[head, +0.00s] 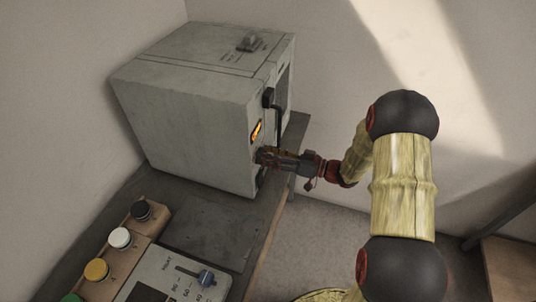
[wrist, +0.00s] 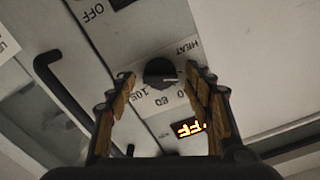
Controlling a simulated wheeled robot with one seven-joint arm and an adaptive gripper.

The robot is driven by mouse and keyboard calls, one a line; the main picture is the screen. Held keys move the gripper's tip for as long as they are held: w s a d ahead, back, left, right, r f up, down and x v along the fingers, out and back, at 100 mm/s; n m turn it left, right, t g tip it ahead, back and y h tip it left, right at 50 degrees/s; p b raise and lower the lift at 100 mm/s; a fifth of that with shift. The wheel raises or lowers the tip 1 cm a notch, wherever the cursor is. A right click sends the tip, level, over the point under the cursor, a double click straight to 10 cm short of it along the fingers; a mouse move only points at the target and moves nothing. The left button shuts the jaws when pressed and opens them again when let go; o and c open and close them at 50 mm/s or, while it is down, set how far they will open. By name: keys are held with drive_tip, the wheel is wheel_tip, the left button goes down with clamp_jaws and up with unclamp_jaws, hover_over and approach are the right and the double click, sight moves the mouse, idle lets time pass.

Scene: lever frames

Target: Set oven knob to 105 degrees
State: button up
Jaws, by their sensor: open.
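The oven (head: 185,105) is a grey box on the bench, its front facing right in the head view. The black round knob (wrist: 160,71) sits on the oven's front panel in the wrist view, with a pale mark pointing right. Printed labels around it include HEAT, 60 and 105, seen upside down. An orange lit display (wrist: 188,130) lies below it in that view; it also shows in the head view (head: 257,131). My gripper (wrist: 161,80) is open, with one finger on each side of the knob; contact is unclear. In the head view my gripper (head: 267,156) hides the knob.
A black door handle (wrist: 62,90) lies left of the knob in the wrist view. A switch (head: 250,42) is on the oven top. Open floor lies right of the bench.

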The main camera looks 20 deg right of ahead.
drive_tip(key=shift+c, duration=0.8)
drive_tip(key=c, duration=1)
drive_tip(key=shift+c, duration=0.2)
drive_tip(key=shift+f+m+p, duration=0.2)
drive_tip(key=shift+m+p, duration=1.7)
drive_tip(key=shift+m, duration=4.8)
drive_tip(key=shift+f+m+p, duration=0.15)
drive_tip(key=shift+m+p, duration=1.75)
drive_tip(key=shift+m, duration=4.8)
drive_tip(key=shift+o, duration=0.2)
drive_tip(key=shift+c, duration=0.2)
